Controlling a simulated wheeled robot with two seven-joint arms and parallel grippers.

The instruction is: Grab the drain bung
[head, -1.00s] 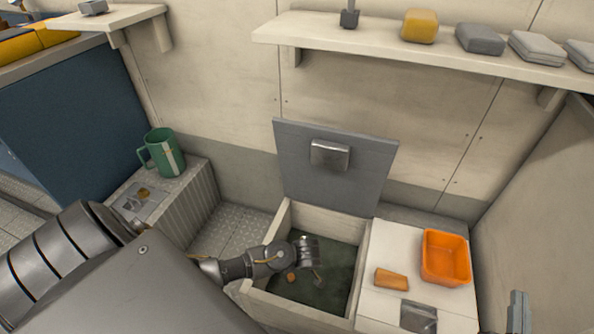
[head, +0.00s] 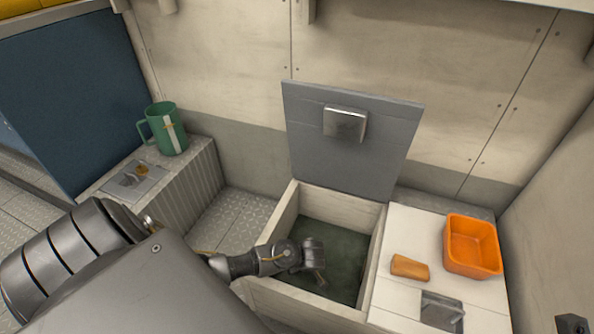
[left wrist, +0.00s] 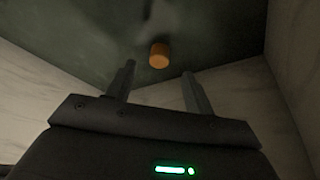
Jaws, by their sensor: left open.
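The drain bung, a small orange cylinder (left wrist: 159,55), lies on the dark green floor of an open bin (head: 284,214). My left gripper (left wrist: 158,73) is open and points down at it in the left wrist view. The bung appears just beyond the fingertips, roughly midway between them, with nothing held. In the head view my left gripper (head: 318,275) is inside the bin, and the bung is hidden there. Part of my right gripper (head: 571,324) shows at the lower right corner; its jaws cannot be made out.
Pale walls surround the left gripper closely. The bin's grey lid (head: 360,155) stands open behind. On the white top at right are an orange tub (head: 472,250), an orange-brown block (head: 410,268) and a metal latch plate (head: 442,310). A green jug (head: 168,130) stands at left.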

